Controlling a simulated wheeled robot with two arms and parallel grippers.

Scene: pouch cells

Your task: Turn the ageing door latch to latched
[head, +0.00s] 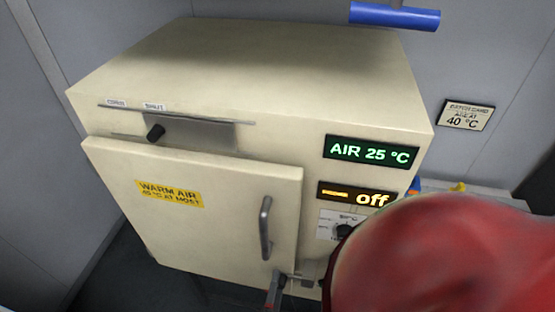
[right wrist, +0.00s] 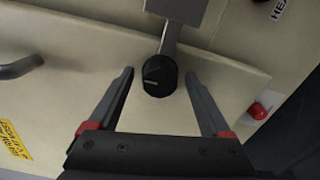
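The cream ageing cabinet's door (head: 200,215) looks shut or nearly shut; its grey handle (head: 266,228) is near its right edge. In the right wrist view, the latch is a black round knob (right wrist: 160,75) on a grey arm (right wrist: 170,38), overlapping the door's edge. My right gripper (right wrist: 160,82) is open, with one finger on each side of the knob and a visible gap to both. In the head view, its finger shows at the door's lower right corner (head: 279,283), where the latch is mostly hidden. My left gripper is not in view.
The cabinet shows a green "AIR 25 °C" display (head: 371,152), an amber "off" display (head: 356,195) and a dial (head: 344,231). A red button (right wrist: 258,110) is right of the gripper. My red arm covers the lower right.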

